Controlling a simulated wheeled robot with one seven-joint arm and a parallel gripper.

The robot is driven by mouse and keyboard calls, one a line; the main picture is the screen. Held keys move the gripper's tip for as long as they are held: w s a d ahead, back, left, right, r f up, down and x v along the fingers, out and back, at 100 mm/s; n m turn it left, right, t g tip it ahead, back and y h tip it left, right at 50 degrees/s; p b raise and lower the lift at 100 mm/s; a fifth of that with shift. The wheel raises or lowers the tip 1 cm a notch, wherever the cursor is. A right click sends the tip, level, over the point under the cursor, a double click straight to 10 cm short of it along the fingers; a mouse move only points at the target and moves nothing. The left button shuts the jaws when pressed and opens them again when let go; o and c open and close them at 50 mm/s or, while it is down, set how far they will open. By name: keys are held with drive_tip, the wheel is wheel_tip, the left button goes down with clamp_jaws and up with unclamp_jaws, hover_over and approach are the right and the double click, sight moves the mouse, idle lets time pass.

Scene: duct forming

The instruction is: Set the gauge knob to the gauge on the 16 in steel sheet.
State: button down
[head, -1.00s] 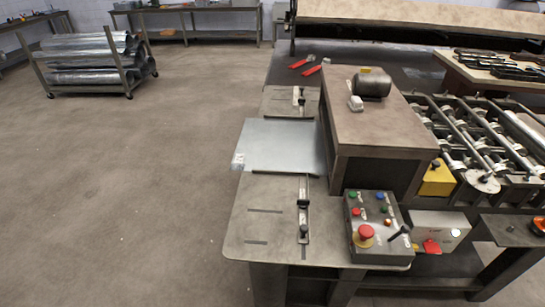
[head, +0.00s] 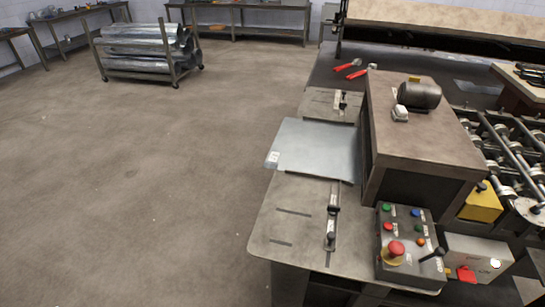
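The steel sheet (head: 315,146) lies flat on the machine's infeed table, its right edge against the brown machine housing. A small white label (head: 274,157) is at its left corner; its writing is too small to read. A dark control box (head: 408,243) stands at the table's front right, with several coloured buttons and a large red mushroom button (head: 396,248). A black-handled lever or knob (head: 437,253) sits at the box's right side, with markings beside it that I cannot read. My gripper is not in view.
The table (head: 290,225) carries two black guide clamps, one on each side of the sheet (head: 332,225). Red-handled snips (head: 347,65) lie behind. A yellow box (head: 481,203) and rollers are at the right. The floor (head: 150,190) at left is open, with a pipe rack (head: 145,52) beyond.

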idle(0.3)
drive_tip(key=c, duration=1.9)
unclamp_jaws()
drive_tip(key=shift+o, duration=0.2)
